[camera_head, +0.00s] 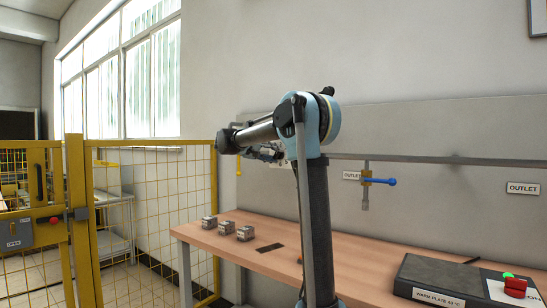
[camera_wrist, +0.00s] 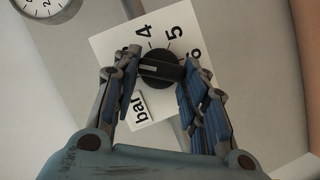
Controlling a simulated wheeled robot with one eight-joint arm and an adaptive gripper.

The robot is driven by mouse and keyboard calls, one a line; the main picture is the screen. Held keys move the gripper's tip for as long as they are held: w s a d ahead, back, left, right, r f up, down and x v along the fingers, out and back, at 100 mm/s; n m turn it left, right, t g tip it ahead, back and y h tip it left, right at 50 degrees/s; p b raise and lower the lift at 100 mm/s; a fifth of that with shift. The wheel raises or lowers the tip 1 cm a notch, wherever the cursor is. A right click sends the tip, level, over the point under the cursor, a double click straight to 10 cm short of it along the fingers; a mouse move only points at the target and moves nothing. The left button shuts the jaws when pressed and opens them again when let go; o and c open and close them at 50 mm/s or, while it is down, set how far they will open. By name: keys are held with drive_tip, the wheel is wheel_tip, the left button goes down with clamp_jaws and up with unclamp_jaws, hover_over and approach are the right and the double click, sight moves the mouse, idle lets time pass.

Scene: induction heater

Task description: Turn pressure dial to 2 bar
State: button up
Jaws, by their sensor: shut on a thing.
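The pressure dial is a round black knob (camera_wrist: 160,66) with a white pointer line, on a white plate (camera_wrist: 110,42) marked "4", "5" and "bar". In the wrist view my gripper (camera_wrist: 163,60) has one ribbed finger on each side of the knob and is shut on it. The pointer line lies toward the left finger. That finger hides the numbers at the pointer's end, so I cannot read the setting. In the head view my gripper (camera_head: 266,152) is at the back wall; the dial is too small to tell there.
A round gauge (camera_wrist: 46,6) is cut off at the wrist view's top left. A pipe (camera_head: 440,160) with a blue-handled valve (camera_head: 378,181) runs along the wall. Several small grey blocks stand on the wooden table (camera_head: 330,247). A warm plate (camera_head: 440,278) is at right, a yellow fence (camera_head: 150,210) at left.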

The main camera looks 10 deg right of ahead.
drive_tip(key=n+h, duration=0.1)
drive_tip(key=n, duration=0.2)
drive_tip(key=n+h, duration=0.1)
drive_tip(key=n, duration=0.1)
drive_tip(key=shift+w+a+f+n+h, duration=0.2)
drive_tip(key=shift+a+f+n+h, duration=0.1)
drive_tip(key=shift+f, duration=0.1)
idle(0.4)
drive_tip(key=shift+f, duration=0.1)
drive_tip(key=o, duration=1.1)
drive_tip(key=shift+c, duration=0.2)
drive_tip(key=shift+d, duration=0.1)
drive_tip(key=v, duration=1.2)
drive_tip(key=shift+f, duration=0.1)
